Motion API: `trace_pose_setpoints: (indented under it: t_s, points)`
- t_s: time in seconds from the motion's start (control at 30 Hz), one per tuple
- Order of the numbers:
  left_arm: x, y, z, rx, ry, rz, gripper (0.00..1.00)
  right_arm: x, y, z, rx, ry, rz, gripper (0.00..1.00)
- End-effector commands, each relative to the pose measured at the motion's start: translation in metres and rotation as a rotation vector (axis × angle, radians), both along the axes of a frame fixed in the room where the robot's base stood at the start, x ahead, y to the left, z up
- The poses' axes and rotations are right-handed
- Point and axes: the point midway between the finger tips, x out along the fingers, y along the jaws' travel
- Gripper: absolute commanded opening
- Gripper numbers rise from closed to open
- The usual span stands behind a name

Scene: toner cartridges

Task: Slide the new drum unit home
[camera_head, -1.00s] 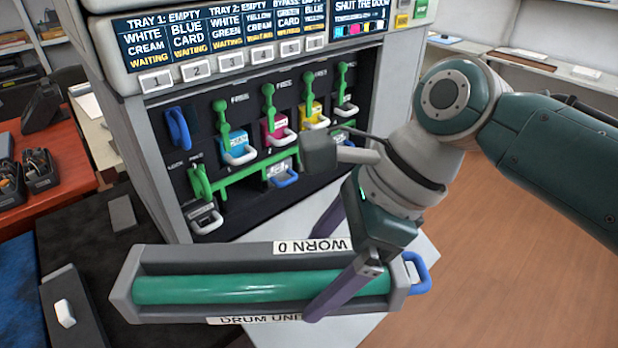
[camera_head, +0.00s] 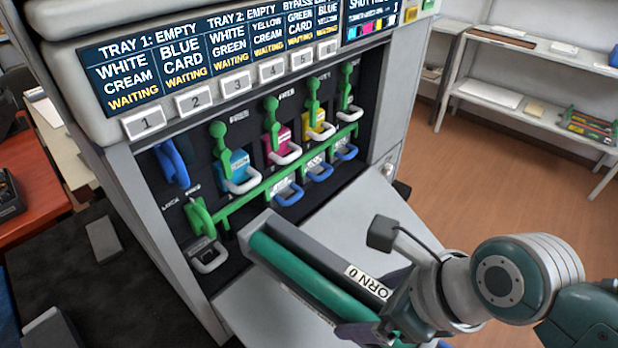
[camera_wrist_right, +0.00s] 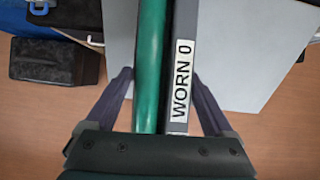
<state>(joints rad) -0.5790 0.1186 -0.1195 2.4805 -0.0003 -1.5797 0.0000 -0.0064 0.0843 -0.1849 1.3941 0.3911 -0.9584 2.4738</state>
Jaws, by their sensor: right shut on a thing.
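The drum unit (camera_head: 310,283) is a long grey frame with a green roller and a "WORN 0" label. My right gripper (camera_head: 375,308) is shut across its near end, one finger on each side. In the right wrist view, the drum unit (camera_wrist_right: 150,60) runs straight away between the fingers. Its far end is in front of the printer's dark front panel (camera_head: 200,180), below the green bar (camera_head: 262,192); whether they touch, I cannot tell. The blue handle end is mostly hidden by my gripper. My left gripper is not in view.
Cyan (camera_head: 233,168), magenta (camera_head: 279,143) and yellow (camera_head: 317,122) toner cartridges sit in the panel under green levers. A grey flap (camera_head: 270,318) lies beneath the drum unit. A red-brown table (camera_head: 45,180) is at left, shelves (camera_head: 520,105) at right.

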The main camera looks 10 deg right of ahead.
Motion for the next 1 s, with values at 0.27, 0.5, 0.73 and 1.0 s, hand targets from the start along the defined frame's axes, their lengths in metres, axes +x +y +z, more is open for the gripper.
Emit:
trace_pose_setpoints:
  t_s: [0.27,0.5,0.73,1.0]
  points:
    - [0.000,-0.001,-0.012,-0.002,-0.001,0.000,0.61,0.004,-0.004,-0.008,0.004,-0.007,-0.052,0.00]
    - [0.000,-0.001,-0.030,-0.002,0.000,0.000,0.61,0.019,0.007,-0.012,0.003,-0.008,-0.051,0.00]
    - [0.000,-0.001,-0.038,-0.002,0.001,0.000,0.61,0.026,0.013,-0.011,0.002,-0.007,-0.051,0.00]
    - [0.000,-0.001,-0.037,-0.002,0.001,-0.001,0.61,0.026,0.014,-0.010,0.002,-0.007,-0.051,0.00]
